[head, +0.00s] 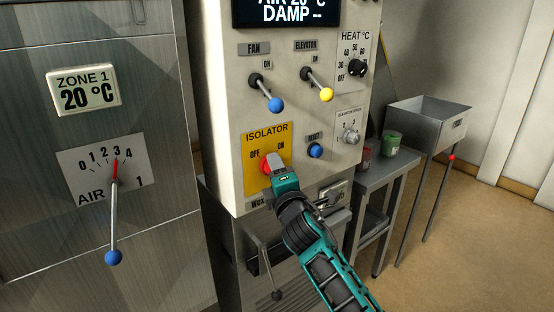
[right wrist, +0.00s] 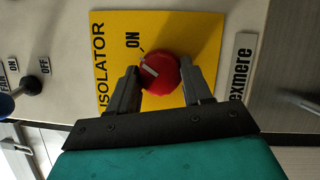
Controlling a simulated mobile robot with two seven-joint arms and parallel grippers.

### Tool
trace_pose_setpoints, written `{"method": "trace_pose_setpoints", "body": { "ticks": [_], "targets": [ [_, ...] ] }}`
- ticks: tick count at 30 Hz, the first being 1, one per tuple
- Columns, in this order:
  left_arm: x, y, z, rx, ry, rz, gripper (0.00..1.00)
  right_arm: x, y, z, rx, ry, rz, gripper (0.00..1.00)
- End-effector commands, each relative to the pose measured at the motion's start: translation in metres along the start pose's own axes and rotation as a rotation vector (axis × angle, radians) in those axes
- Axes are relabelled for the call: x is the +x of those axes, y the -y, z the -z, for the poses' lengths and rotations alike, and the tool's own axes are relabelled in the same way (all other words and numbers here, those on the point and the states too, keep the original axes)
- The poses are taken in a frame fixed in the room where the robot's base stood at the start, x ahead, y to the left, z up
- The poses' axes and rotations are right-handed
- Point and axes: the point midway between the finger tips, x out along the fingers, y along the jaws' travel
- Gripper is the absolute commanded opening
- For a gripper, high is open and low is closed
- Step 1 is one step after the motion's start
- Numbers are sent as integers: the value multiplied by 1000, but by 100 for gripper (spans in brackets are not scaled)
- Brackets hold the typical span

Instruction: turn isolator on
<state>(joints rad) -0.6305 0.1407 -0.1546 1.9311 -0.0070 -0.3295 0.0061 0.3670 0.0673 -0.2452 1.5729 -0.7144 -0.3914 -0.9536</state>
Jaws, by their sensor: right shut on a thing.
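The isolator switch is a red round knob (right wrist: 160,73) on a yellow plate (head: 252,143) marked ISOLATOR, OFF and ON, low on the cream control panel. My right gripper (head: 273,165) reaches it from below right and is shut on the knob, with one finger on each side in the right wrist view (right wrist: 158,80). The white mark on the knob's face slants toward the ON label side. The OFF label is hidden in the right wrist view but shows in the head view. My left gripper is not in view.
A blue reset button (head: 315,151) sits right of the plate. Blue-tipped (head: 276,105) and yellow-tipped (head: 326,95) levers stick out above. A long blue-knobbed air lever (head: 113,257) projects at left. A small table (head: 372,177) and metal hopper (head: 430,112) stand right; floor there is open.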

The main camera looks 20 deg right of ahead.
Motion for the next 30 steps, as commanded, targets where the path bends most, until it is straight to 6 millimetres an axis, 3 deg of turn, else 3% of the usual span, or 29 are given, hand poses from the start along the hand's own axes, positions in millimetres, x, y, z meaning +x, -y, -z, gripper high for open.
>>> {"method": "trace_pose_setpoints", "body": {
  "ticks": [9,29,30],
  "targets": [
    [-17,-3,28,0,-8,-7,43,0,-4,0,156,-1,65,19],
    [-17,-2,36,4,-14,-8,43,0,-1,0,211,-1,85,19],
    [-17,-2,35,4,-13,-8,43,0,-1,0,211,-1,85,51]
  ]
}}
